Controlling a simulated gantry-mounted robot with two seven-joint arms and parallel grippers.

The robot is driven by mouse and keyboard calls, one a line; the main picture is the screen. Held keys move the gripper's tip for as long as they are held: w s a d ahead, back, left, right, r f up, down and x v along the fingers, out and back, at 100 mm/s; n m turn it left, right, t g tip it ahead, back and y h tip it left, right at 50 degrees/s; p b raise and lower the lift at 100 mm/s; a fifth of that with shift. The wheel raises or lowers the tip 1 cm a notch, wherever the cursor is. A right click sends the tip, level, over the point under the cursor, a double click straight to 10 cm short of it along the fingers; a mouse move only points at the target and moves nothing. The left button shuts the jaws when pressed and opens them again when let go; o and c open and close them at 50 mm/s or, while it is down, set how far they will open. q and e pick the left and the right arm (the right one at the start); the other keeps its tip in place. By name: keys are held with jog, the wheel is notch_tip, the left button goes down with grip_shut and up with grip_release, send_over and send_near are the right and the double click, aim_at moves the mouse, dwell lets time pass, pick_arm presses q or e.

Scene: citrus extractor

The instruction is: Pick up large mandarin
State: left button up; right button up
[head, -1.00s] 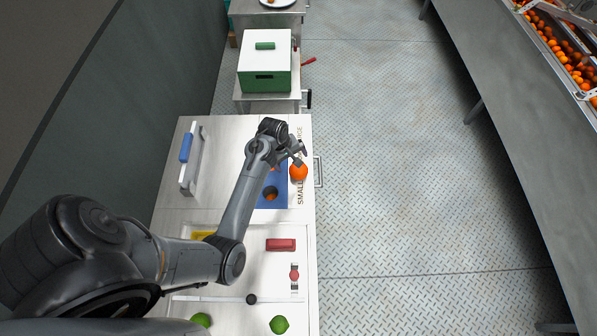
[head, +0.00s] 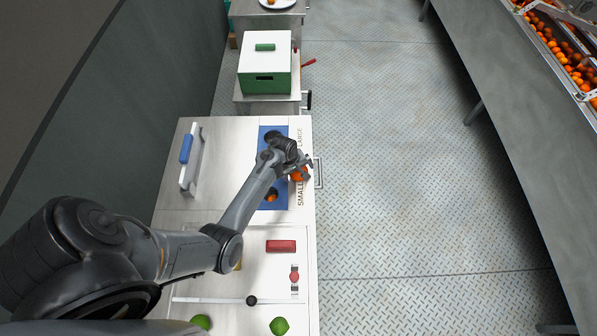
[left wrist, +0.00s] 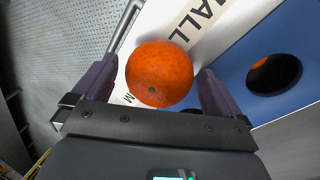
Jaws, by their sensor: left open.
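The large mandarin (head: 297,175) is a round orange fruit at the right edge of the white worktop, beside the lettered strip. In the left wrist view the mandarin (left wrist: 159,74) lies between the two fingers of my left gripper (left wrist: 158,88), with a finger on each side and a small gap visible. My left gripper (head: 302,168) is open and partly covers the fruit in the head view. My right gripper is in neither view.
A blue panel (left wrist: 225,75) with round holes lies beside the mandarin; a smaller orange fruit (left wrist: 261,62) sits in one hole. The worktop (head: 230,190) also bears a red block (head: 281,246) and green limes (head: 279,326). A green-and-white box (head: 264,65) stands beyond.

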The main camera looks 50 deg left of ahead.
pick_arm(q)
jog(key=c, duration=1.3)
jog(key=shift+o, duration=0.2)
jog(key=shift+r, duration=0.15)
